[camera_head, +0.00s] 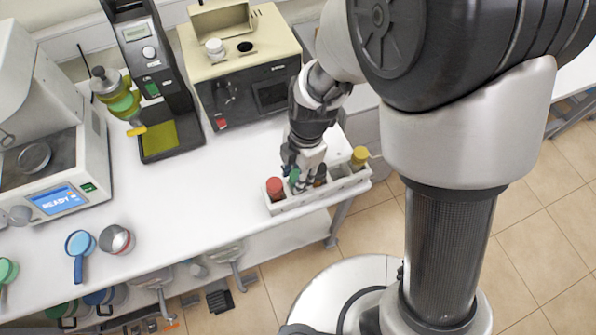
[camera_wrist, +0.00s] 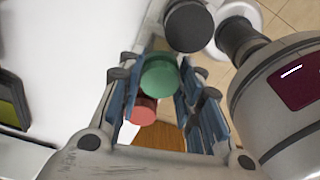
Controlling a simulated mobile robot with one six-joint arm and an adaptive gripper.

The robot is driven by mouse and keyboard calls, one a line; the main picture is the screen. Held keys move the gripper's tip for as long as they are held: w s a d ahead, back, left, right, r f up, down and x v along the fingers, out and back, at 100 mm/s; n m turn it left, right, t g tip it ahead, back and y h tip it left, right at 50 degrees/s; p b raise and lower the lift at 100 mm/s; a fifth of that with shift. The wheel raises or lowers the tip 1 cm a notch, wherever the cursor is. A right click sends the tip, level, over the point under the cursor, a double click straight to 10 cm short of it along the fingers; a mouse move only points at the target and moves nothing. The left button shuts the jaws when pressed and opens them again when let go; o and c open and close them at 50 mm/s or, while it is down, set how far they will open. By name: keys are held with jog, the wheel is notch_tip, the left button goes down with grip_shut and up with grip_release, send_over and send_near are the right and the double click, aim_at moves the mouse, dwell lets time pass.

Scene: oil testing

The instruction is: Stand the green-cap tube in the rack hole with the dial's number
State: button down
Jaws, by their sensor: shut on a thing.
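The white rack (camera_head: 330,193) stands at the bench's front right edge. My gripper (camera_head: 303,182) is over its middle, shut on the green-cap tube (camera_head: 293,174). In the wrist view the green cap (camera_wrist: 158,75) sits between the two blue-padded fingers (camera_wrist: 160,92). The tube's lower part is hidden, so I cannot tell how deep it is in a hole. A red-cap tube (camera_head: 274,188) is at the rack's left end, a dark-cap tube (camera_head: 320,176) just right of my gripper, and a yellow-cap tube (camera_head: 359,156) at the right end. I cannot read any hole number.
A black device with a white dial (camera_head: 149,52) stands at the back; its number is too small to read. A beige machine (camera_head: 245,65) is behind the rack. A white instrument reading READY (camera_head: 60,200) is at left. The bench between is clear.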

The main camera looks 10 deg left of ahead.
jog(key=c, duration=1.1)
grip_release()
notch_tip(320, 180, up, 11)
jog(key=w+p, duration=0.1)
jog(key=p, duration=0.2)
jog(key=s+d+r+m+t, duration=0.2)
jog(key=d+r+m+t, duration=0.1)
jog(key=d+r+m, duration=0.75)
jog(key=s+d+r+m+t, duration=0.1)
jog(key=s+d+m, duration=0.1)
jog(key=m, duration=0.3)
jog(key=s+d+r+m, duration=0.2)
jog(key=s+d+m, duration=0.1)
jog(key=d+m, duration=0.1)
jog(key=s+d+r+m+t+h, duration=0.1)
jog(key=s+d+r+m, duration=0.1)
jog(key=m, duration=0.5)
jog(key=shift+s+d+t, duration=0.3)
jog(key=shift+s+d, duration=0.4)
jog(key=shift+d, duration=0.2)
